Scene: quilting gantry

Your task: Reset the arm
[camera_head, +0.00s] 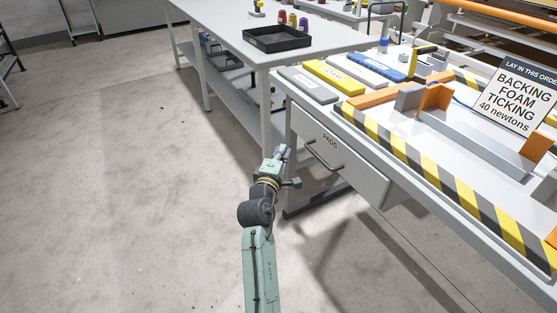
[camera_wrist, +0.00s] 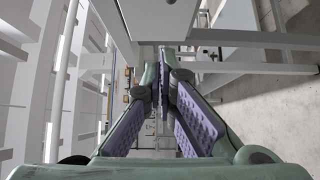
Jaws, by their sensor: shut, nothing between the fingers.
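My gripper (camera_head: 281,153) is at the end of my green arm, low in front of the workbench, near the left end of the drawer marked PADS (camera_head: 330,150). In the wrist view my gripper (camera_wrist: 163,72) shows its two purple-padded fingers converging to meet at the tips, with nothing between them. The drawer is closed or nearly so, and its dark bar handle (camera_head: 322,157) is to the right of my gripper. I cannot tell the exact gap between gripper and drawer front.
The workbench edge carries yellow-black striping (camera_head: 440,183). On it are grey, yellow and blue pads (camera_head: 335,77), a metal fixture with orange ends (camera_head: 480,137) and a sign (camera_head: 517,95). A second table (camera_head: 230,37) holds a black tray (camera_head: 277,39). The floor at left (camera_head: 110,180) is clear.

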